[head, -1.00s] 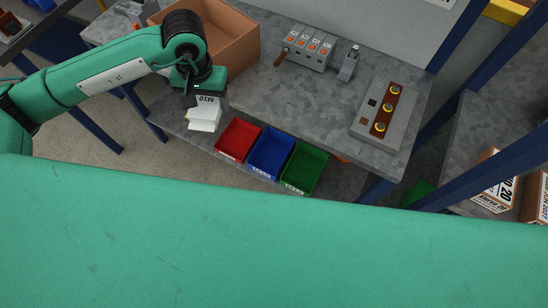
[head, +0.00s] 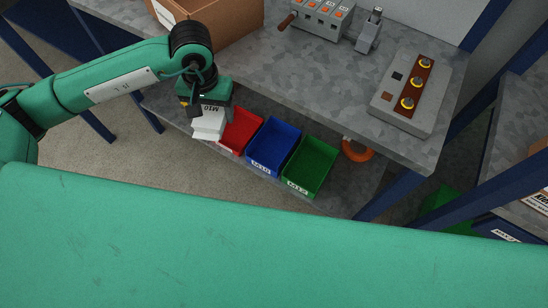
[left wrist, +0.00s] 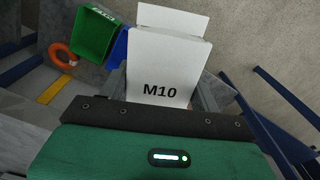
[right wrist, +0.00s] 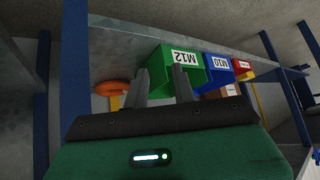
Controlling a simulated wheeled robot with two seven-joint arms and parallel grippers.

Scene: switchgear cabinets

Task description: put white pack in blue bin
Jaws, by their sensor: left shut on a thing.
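The white pack (head: 208,126), marked M10, hangs from my left gripper (head: 206,102), which is shut on it. In the head view it is just left of the red bin and partly overlaps it. In the left wrist view the pack (left wrist: 170,75) sits between the fingers. The blue bin (head: 272,147), labelled M10, stands between the red and green bins, to the right of the pack. The pack partly hides it in the left wrist view (left wrist: 119,50). My right gripper (right wrist: 161,86) is open and empty, below the green bin in its own view.
The red bin (head: 239,132) and the green bin (head: 311,166), labelled M12, flank the blue one on the lower shelf. The grey worktop (head: 270,70) overhangs behind them. A cardboard box (head: 230,25) and a control box (head: 411,95) stand on it. An orange ring (head: 357,149) is right of the bins.

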